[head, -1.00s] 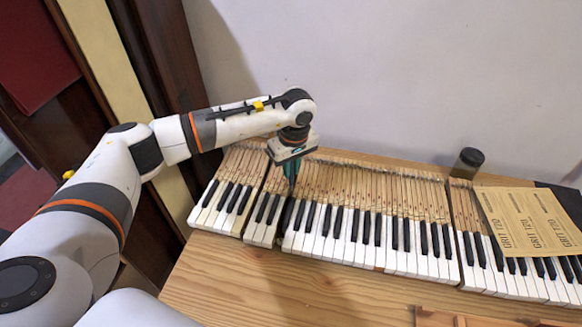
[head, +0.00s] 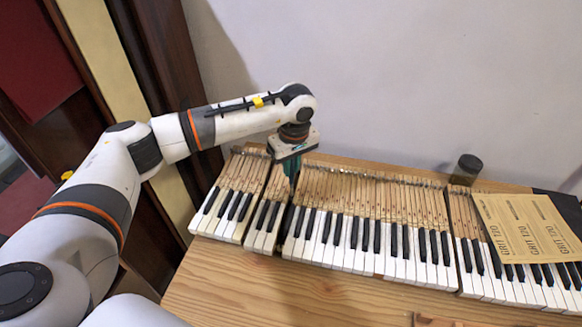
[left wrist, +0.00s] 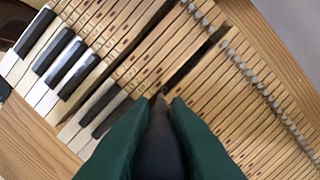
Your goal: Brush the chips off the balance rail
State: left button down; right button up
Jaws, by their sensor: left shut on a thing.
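The piano keys (head: 370,205) lie in a row of blocks on a wooden board, with white and black fronts and bare wooden backs. My left gripper (head: 293,174) points down over the wooden backs, at a narrow dark gap between keys. In the left wrist view its green fingers are shut on a dark, tapered tool (left wrist: 160,140); its kind is hard to tell. The tool's tip is at the near end of a dark slot (left wrist: 196,62) between the wooden key backs. The balance rail and any chips cannot be made out. My right gripper is out of view.
Sandpaper sheets (head: 525,228) marked GRIT 120 lie over the keys at the right. A small dark jar (head: 467,168) stands behind the keys. Bare board (head: 240,285) is free in front, and a grey wall (head: 400,80) rises behind.

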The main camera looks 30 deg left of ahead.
pick_arm(q)
jog(key=shift+r+p, duration=1.2)
jog(key=shift+r, duration=1.15)
